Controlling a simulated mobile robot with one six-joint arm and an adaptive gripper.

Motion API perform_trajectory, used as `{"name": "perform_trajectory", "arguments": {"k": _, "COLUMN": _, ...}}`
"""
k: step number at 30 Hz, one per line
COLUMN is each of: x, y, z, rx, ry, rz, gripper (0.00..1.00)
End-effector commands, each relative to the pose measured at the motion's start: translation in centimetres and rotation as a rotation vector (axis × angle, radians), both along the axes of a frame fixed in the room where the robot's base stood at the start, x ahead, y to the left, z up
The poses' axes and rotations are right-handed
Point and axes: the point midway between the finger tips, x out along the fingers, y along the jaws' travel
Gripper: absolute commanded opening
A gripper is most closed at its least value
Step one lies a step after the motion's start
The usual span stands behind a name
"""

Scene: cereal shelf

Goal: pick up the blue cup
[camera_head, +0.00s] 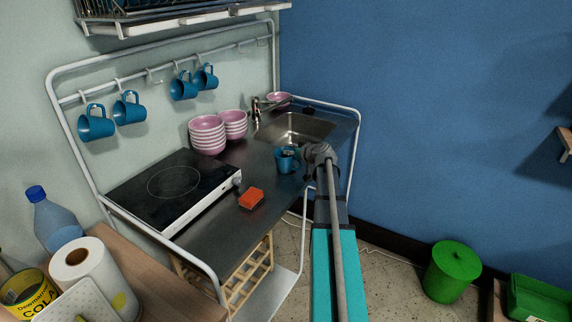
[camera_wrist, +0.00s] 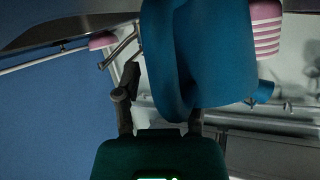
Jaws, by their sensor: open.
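A blue cup (camera_head: 287,162) stands on the dark metal counter (camera_head: 222,236), left of the sink's front edge. My gripper (camera_head: 311,162) is right beside its right side in the head view. In the wrist view the blue cup (camera_wrist: 215,55) fills the upper middle, very close. Its curved band, which looks like the handle, reaches down between the fingers of my gripper (camera_wrist: 160,118). The left finger is clear of the cup; the right finger is partly hidden behind the blue. The fingers are apart, and I cannot tell whether either touches the cup.
Several blue cups (camera_head: 96,124) hang from the rail above. An orange sponge (camera_head: 251,198) lies on the counter near the front. The sink (camera_head: 297,128) and tap (camera_head: 256,106) are at the back right.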

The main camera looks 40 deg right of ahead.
Motion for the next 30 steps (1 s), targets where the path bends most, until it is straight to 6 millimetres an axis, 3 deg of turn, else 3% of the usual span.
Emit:
{"name": "perform_trajectory", "arguments": {"k": 10, "x": 0.0, "y": 0.06, "z": 0.01, "rx": 0.0, "ry": 0.0, "rz": 0.001, "gripper": 0.53}}
{"name": "perform_trajectory", "arguments": {"k": 19, "x": 0.02, "y": 0.09, "z": 0.01, "rx": 0.0, "ry": 0.0, "rz": 0.001, "gripper": 0.0}}
{"name": "perform_trajectory", "arguments": {"k": 30, "x": 0.06, "y": 0.14, "z": 0.01, "rx": 0.001, "ry": 0.0, "rz": 0.002, "gripper": 0.0}}
